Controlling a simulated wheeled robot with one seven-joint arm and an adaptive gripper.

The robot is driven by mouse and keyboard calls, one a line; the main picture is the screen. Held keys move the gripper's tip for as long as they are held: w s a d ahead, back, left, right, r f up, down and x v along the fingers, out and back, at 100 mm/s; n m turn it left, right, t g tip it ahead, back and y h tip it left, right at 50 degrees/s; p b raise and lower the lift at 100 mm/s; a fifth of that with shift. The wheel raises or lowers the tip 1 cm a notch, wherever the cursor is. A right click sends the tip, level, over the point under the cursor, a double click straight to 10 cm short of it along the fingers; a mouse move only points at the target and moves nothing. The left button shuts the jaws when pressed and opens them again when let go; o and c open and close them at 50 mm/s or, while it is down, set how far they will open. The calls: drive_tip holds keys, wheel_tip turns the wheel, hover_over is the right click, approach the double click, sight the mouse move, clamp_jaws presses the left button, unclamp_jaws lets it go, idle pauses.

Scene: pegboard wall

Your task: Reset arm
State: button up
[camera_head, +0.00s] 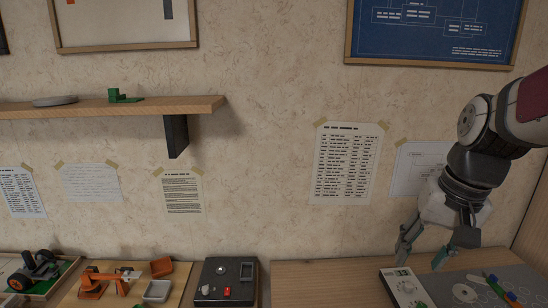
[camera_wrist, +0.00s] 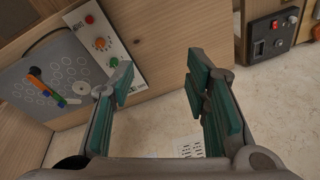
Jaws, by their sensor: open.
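My gripper (camera_head: 421,255) hangs at the right of the head view, in front of the wall and over the right part of the table. In the wrist view my gripper (camera_wrist: 160,85) has its two green-padded fingers wide apart, with nothing between them. Beyond the fingers the wrist view shows bare wall and a taped paper sheet (camera_wrist: 190,147). My arm comes in from the right edge of the head view, bent downward.
A white control box (camera_head: 402,288) and a grey holed panel (camera_head: 470,289) with coloured pegs lie below my gripper. A black box (camera_head: 225,281) and orange parts (camera_head: 97,281) are to the left. A wooden shelf (camera_head: 100,108) juts from the wall. The table left of the control box is clear.

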drive_tip(key=s+a+r+n+t, duration=0.1)
drive_tip(key=s+a+n, duration=0.1)
drive_tip(key=s, duration=0.6)
drive_tip(key=s+a+r+n+t, duration=0.1)
drive_tip(key=s+a+n, duration=0.1)
drive_tip(key=s+a, duration=0.2)
drive_tip(key=s, duration=0.3)
drive_tip(key=shift+s+r+h+p, duration=0.15)
drive_tip(key=shift+s+h+p, duration=0.15)
drive_tip(key=shift+s+h, duration=0.1)
drive_tip(key=shift+d, duration=0.1)
